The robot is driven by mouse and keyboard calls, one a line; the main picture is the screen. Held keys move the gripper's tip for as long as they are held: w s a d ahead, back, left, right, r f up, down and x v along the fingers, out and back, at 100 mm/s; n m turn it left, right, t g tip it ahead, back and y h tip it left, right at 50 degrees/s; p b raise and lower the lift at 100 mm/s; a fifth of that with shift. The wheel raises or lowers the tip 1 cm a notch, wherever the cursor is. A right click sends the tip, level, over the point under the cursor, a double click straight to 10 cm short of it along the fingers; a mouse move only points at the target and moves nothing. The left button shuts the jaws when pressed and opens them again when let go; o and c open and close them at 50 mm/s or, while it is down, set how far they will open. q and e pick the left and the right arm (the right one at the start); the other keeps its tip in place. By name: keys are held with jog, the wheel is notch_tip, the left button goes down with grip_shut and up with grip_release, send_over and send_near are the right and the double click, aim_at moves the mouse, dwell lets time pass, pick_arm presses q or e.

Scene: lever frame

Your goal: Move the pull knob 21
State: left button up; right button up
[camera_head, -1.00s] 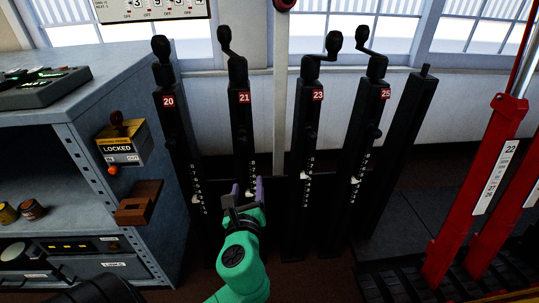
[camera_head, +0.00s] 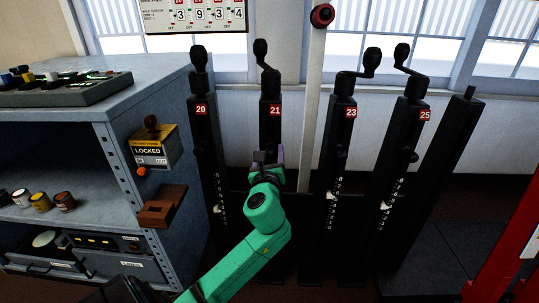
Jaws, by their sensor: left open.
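Lever post 21 (camera_head: 270,98) is a black upright post with a red number plate and a cranked handle with a dark knob (camera_head: 260,48) on top. My left gripper (camera_head: 267,155), at the end of a green arm, is open in front of the middle of this post. Its fingers cover part of the post, so a pull knob at that height is hidden, and I cannot tell whether the fingers touch anything. My right gripper is not in view.
Black lever posts 20 (camera_head: 207,150), 23 (camera_head: 340,140) and 25 (camera_head: 408,140) stand close on either side. A grey cabinet (camera_head: 95,140) with a LOCKED box (camera_head: 150,148) is at left. A pale pole with a red knob (camera_head: 322,15) rises behind. Red levers (camera_head: 505,235) are at right.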

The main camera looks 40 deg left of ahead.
pick_arm(q)
grip_shut()
dwell(1.4)
